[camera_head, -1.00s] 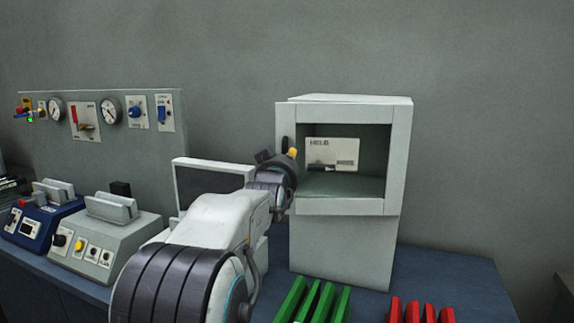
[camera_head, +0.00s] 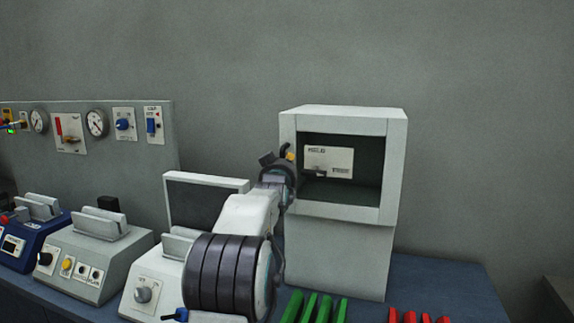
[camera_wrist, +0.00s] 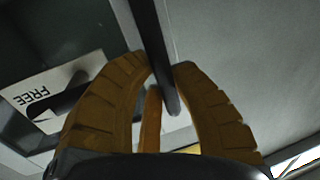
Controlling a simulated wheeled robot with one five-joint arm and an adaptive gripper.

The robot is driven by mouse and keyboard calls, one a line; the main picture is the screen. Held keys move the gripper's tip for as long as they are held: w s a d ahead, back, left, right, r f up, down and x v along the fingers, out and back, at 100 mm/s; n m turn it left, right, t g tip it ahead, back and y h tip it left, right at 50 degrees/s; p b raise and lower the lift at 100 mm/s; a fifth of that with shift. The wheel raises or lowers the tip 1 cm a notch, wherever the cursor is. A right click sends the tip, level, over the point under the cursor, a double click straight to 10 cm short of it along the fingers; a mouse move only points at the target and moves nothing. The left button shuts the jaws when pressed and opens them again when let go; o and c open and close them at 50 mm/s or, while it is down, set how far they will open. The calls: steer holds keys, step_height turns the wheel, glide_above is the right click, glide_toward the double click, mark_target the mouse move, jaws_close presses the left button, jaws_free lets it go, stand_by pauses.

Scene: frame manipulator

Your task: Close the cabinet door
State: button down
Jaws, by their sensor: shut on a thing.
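The pale cabinet (camera_head: 393,165) stands on the bench right of centre in the head view. Its front opening shows a dark inside with a white label plate (camera_head: 328,159). My gripper (camera_head: 290,154) is at the left front edge of the cabinet, beside the opening. In the wrist view, its yellow-brown fingers (camera_wrist: 165,95) are shut on a dark bar handle (camera_wrist: 153,40), with a pale grey panel surface (camera_wrist: 240,60) behind on the right. The plate also shows there (camera_wrist: 40,100), reading "FREE". My arm hides part of the cabinet's left side; the door's full outline is hard to make out.
Green bars (camera_head: 310,307) and red bars (camera_head: 420,318) stand at the bench front. Left are grey devices (camera_head: 95,258), a framed dark panel (camera_head: 205,203) and a gauge board (camera_head: 85,160). Bare blue bench (camera_head: 445,285) lies right of the cabinet.

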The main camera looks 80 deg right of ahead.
steer(key=shift+d+r, duration=0.1)
steer(key=shift+d, duration=0.15)
steer(key=c, duration=1)
jaws_free()
steer(key=shift+a, duration=0.1)
steer(key=shift+s+a, duration=0.2)
steer(key=shift+a, duration=1.75)
steer(key=shift+s+a, duration=0.2)
steer(key=shift+a, duration=1.8)
steer(key=shift+s+a, duration=0.2)
steer(key=shift+a, duration=1.75)
